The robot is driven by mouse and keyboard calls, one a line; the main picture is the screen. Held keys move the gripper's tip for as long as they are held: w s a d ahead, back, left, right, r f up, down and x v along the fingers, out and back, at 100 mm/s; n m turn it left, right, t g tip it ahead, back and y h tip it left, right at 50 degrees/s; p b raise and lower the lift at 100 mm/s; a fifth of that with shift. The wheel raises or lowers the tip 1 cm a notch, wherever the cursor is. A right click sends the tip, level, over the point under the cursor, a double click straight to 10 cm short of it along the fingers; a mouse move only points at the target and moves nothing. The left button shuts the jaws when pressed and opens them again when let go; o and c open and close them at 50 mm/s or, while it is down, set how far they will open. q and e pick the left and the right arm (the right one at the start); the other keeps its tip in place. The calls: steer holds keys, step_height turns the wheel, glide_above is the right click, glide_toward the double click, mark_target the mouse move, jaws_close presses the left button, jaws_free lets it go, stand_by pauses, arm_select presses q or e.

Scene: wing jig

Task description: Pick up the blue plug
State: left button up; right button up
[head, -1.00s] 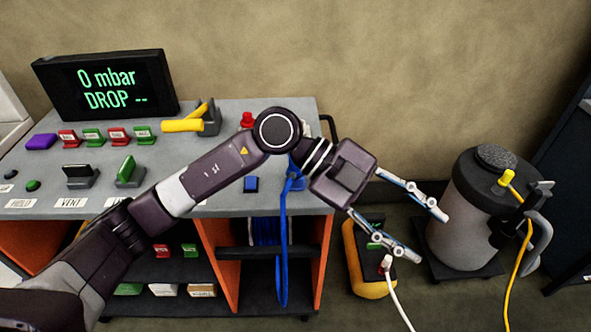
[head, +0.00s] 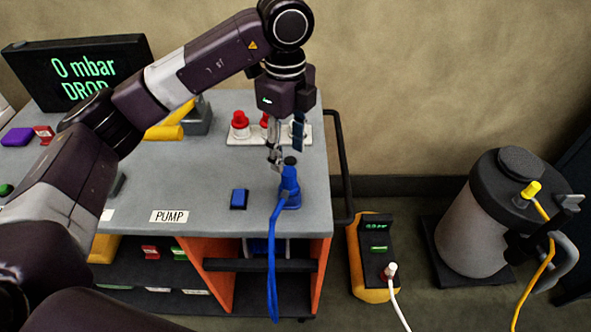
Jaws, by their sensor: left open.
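My left gripper (head: 285,153) points down just above and behind the plug. Its fingers are open, one left of the plug's top and one to the right. I cannot tell whether a finger touches the plug. My right gripper is not in view.
A white strip with red knobs (head: 240,125) lies behind my gripper. A small blue block (head: 239,199) sits left of the plug. A black rail (head: 341,165) runs along the bench's right side. A grey tank (head: 475,225) and a yellow unit (head: 365,265) stand on the floor.

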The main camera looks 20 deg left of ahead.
mark_target(287, 170)
arm_select(q)
steer(key=shift+s+f, duration=0.1)
steer(key=shift+f, duration=0.25)
steer(key=shift+s+f+p, duration=0.4)
steer(key=shift+f+p, duration=0.1)
steer(key=shift+f, duration=0.3)
step_height(287, 170, down, 2)
steer(key=shift+f+p, duration=0.1)
steer(key=shift+p, duration=0.65)
steer(key=shift+w+f, duration=0.2)
steer(key=shift+f, duration=1.15)
jaws_close()
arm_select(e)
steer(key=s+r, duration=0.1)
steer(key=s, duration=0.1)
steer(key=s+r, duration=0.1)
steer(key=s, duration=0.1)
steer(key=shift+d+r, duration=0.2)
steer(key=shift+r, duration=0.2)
